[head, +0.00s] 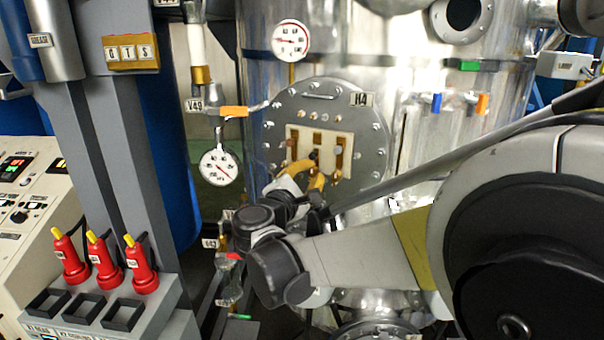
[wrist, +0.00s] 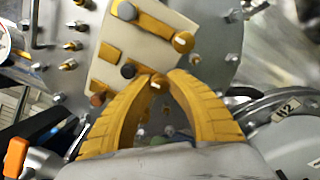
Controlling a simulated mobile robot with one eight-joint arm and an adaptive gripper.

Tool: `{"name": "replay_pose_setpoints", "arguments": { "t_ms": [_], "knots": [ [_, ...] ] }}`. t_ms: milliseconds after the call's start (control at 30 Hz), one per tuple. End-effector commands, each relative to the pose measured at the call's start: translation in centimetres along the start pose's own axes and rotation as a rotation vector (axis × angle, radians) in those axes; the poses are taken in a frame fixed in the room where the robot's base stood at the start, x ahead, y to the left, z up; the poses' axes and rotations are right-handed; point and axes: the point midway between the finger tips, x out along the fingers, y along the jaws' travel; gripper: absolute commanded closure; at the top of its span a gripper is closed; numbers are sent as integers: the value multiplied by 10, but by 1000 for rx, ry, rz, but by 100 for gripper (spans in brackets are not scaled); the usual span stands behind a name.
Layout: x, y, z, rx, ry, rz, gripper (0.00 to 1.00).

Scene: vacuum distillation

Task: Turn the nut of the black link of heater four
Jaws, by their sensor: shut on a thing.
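The round flange of heater four (head: 372,165), labelled H4, sits on the steel vessel. Its cream terminal block (head: 293,132) carries brass links and small round nuts. In the wrist view the block (wrist: 150,45) is tilted, with a dark grey nut (wrist: 128,70), a brown nut (wrist: 97,99) and a brass nut (wrist: 183,42). My gripper (head: 316,178) reaches the block's lower edge. Its yellow fingers (wrist: 159,79) close together there on a small nut (wrist: 157,84), mostly hidden between the tips. I cannot make out a black link under it.
A gauge (head: 219,167) and an orange-handled valve (head: 234,112) stand left of the flange. Red plugs (head: 106,262) stand at the lower left. Bolts ring the flange closely. Another flange labelled H2 (wrist: 286,115) shows at the right of the wrist view.

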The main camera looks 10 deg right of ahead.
Motion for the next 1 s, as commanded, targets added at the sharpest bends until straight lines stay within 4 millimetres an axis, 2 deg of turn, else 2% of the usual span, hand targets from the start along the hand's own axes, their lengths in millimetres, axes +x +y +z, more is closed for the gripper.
{"name": "replay_pose_setpoints", "arguments": {
  "t_ms": [333, 367, 400, 667, 767, 867, 1000],
  "knots": [
    [0, 0, 0, 1, 0, 0, 100],
    [0, 0, 0, 1, 0, 0, 72],
    [0, 0, 0, 1, 0, 0, 70],
    [0, 0, 0, 1, 0, 0, 70],
    [-6, 0, 0, 1, 1, 1, 70],
    [-20, 1, -1, 1, 3, 2, 70],
    [-52, 1, -1, 1, 4, 3, 70]
  ]
}}
